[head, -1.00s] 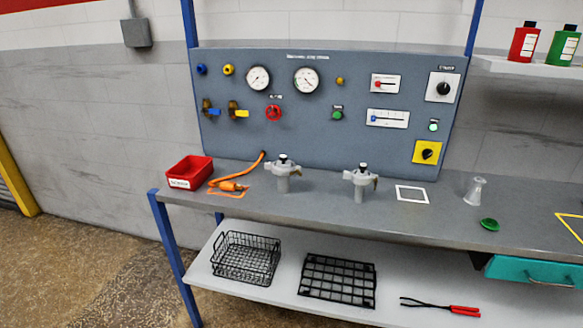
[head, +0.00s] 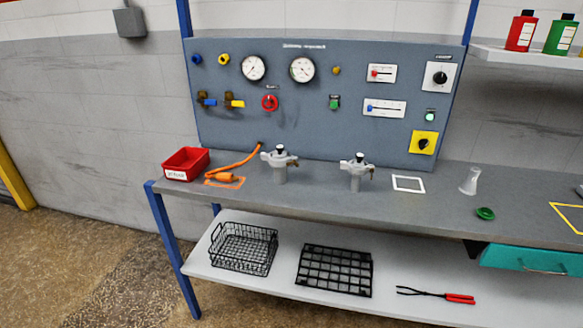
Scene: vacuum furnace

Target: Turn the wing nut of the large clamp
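Two grey pipe fittings with clamps stand upright on the grey bench in the head view. The left clamp (head: 279,164) is beside the orange hose, and the right clamp (head: 357,172) is near the bench's middle. My gripper is not in view.
The bench (head: 320,205) holds a red bin (head: 186,164), an orange hose (head: 226,177), a white square outline (head: 408,183), a clear flask (head: 469,181) and a green disc (head: 485,213). A control panel (head: 310,120) stands behind. Baskets and red-handled tongs (head: 440,295) lie on the lower shelf.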

